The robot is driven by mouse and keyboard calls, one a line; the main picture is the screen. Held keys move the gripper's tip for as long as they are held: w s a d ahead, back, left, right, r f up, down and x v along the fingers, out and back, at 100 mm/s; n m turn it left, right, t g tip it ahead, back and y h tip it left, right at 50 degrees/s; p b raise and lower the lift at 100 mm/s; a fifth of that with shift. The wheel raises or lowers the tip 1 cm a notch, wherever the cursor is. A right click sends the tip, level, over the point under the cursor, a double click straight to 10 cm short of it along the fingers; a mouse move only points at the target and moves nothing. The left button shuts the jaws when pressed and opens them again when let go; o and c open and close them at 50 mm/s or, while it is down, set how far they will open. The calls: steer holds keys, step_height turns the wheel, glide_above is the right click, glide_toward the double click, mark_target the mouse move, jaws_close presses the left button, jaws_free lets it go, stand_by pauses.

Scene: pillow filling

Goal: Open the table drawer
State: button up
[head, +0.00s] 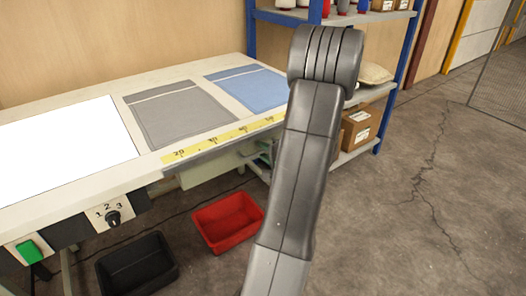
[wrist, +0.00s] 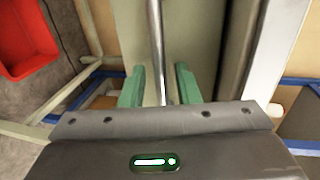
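The table (head: 60,190) has a pale top and runs along the left of the head view. Its drawer (head: 208,169) shows a pale green front under the ruler edge, partly hidden by my arm; it looks shut. In the wrist view the pale green drawer front (wrist: 200,40) carries a long metal bar handle (wrist: 156,35). My gripper (wrist: 159,69) is open, with one green finger on each side of the bar. Gaps show between the bar and both fingers. In the head view my arm hides most of the gripper.
A red bin (head: 228,220) and a black bin (head: 137,265) stand on the floor under the table's front. The red bin also shows in the wrist view (wrist: 28,40). A blue-framed shelf (head: 385,85) with boxes stands behind my arm. The floor to the right is clear.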

steer(key=shift+w+a, duration=0.25)
steer(key=shift+w, duration=0.05)
jaws_close()
steer(key=shift+f, duration=0.1)
